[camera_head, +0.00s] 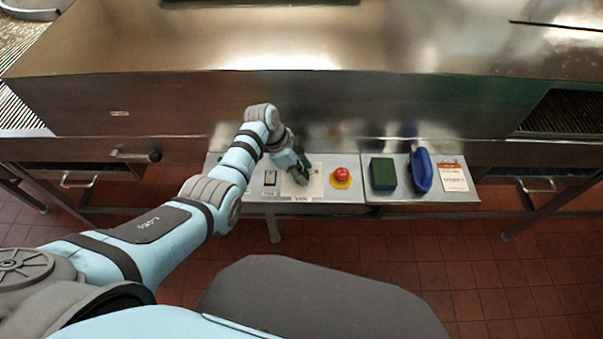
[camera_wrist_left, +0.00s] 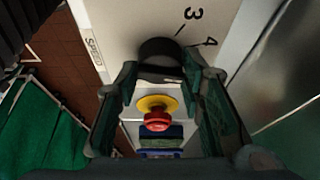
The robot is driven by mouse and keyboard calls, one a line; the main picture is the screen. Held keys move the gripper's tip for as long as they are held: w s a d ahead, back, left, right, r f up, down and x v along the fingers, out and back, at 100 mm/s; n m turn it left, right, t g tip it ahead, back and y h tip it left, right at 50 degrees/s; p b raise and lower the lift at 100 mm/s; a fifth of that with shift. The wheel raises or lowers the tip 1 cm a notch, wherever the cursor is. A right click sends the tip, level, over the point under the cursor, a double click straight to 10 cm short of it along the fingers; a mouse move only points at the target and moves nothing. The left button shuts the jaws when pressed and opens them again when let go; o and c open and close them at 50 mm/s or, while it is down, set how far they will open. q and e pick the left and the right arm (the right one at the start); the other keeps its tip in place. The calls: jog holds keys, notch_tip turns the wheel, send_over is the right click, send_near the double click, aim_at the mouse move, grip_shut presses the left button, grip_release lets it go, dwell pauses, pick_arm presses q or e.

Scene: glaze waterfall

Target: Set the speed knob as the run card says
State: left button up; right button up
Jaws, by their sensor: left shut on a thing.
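The speed knob (camera_wrist_left: 160,50) is dark and round, on a pale dial plate (camera_wrist_left: 125,22) with a SPEED label. The numbers 3 and 4 and a tick line show beside it; its pointer cannot be made out. My left gripper (camera_head: 301,173) is shut on the knob, its two fingers on either side of it in the left wrist view (camera_wrist_left: 160,76). In the head view the gripper hides the knob. A card with an orange top (camera_head: 453,175), likely the run card, lies at the panel's right end; its print is too small to read. My right gripper is not in view.
A red mushroom button (camera_head: 341,174) on a yellow base stands right of the dial, with a small switch (camera_head: 270,178) on the left. A green block (camera_head: 383,174) and a blue object (camera_head: 421,170) lie farther right. A large steel machine (camera_head: 330,105) rises behind the panel.

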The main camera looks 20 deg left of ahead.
pick_arm(q)
jog(key=shift+m+g+b, duration=0.5)
jog(key=shift+m+b, duration=0.25)
jog(key=shift+m, duration=0.35)
jog(key=o, duration=1.1)
jog(key=shift+w+r, duration=0.1)
jog(key=v, duration=1.1)
jog(key=shift+a+r, duration=0.25)
jog(key=shift+r, duration=0.1)
